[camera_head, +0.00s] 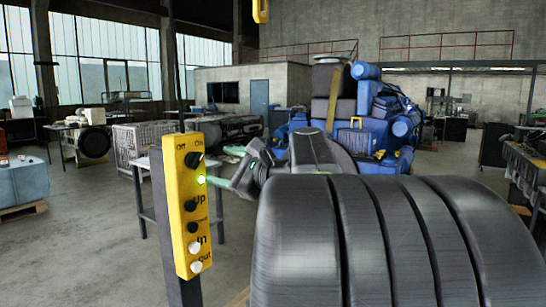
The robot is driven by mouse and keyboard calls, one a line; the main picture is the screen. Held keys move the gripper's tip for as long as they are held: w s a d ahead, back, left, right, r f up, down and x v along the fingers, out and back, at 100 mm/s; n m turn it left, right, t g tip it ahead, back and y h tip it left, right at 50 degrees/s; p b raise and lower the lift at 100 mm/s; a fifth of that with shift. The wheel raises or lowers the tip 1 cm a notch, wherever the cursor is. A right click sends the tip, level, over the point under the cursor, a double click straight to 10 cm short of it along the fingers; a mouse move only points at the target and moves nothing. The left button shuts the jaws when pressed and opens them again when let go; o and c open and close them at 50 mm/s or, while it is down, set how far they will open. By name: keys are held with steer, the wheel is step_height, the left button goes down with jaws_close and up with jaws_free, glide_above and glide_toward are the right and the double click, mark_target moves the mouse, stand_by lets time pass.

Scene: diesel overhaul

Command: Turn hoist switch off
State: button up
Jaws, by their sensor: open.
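The yellow hoist control box (185,205) stands upright on a dark post, left of centre. Its black rotary switch (194,160) is at the top, between the "Off" and "On" labels, and its pointer seems to lean toward "On". A green light (201,179) glows just below the switch. My gripper (224,167) is open and empty, to the right of the box at about the switch's height. Its green-tipped fingers point left toward the box. They look apart from the switch, though the depth gap is hard to judge.
Below the light are black Up and Down buttons (191,206) and white In and Out buttons (194,247). A grey table (147,215) stands behind the box. A large blue engine (365,120) stands at the back. Open floor (80,250) lies to the left.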

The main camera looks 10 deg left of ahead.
mark_target(198, 161)
steer(key=p+x, duration=0.1)
steer(key=x, duration=0.7)
steer(key=shift+w+a, duration=0.1)
steer(key=shift+a, duration=0.1)
steer(key=c, duration=1)
